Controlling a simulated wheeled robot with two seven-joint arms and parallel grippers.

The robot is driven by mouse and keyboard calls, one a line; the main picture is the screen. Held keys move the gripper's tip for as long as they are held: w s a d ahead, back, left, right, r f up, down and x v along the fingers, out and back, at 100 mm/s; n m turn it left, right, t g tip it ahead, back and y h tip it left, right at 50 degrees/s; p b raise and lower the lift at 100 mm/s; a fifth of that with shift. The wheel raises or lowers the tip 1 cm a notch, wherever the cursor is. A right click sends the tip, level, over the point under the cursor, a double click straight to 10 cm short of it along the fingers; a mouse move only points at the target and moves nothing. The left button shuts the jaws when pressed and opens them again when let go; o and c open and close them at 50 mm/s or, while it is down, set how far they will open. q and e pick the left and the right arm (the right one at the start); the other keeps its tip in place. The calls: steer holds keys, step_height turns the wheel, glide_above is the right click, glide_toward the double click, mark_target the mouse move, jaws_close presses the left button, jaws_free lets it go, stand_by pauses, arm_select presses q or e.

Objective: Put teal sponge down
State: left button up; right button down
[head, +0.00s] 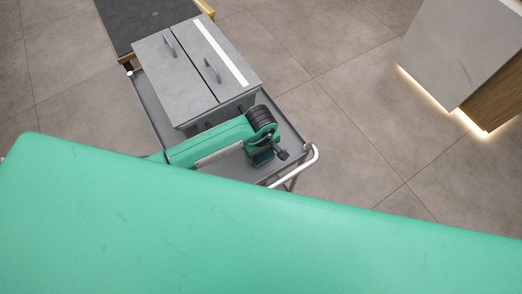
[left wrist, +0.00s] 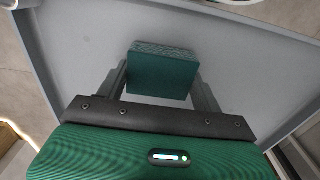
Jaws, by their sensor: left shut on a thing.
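The teal sponge (left wrist: 162,74) is a dark teal block with a lighter, rough side face. It shows between the two fingers of my left gripper (left wrist: 163,88) in the left wrist view, and the gripper is shut on it. Below it is the grey tray (left wrist: 82,57) of a trolley. I cannot tell whether the sponge touches the tray. In the head view my left gripper (head: 263,158) is over the tray's near right part (head: 286,130). Its fingers and the sponge are hidden there. My right gripper is not in view.
A grey box with two handled lids (head: 190,62) fills the far part of the trolley, close beside my left arm. A metal rail (head: 309,160) curves at the trolley's right corner. Tiled floor between is clear.

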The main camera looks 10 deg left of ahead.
arm_select(q)
steer(key=o, duration=0.9)
steer(key=shift+r+p, duration=0.25)
steer(key=shift+p, duration=0.1)
steer(key=shift+w+r+b, duration=0.1)
steer(key=shift+r+b, duration=1.65)
steer(key=shift+r, duration=4.15)
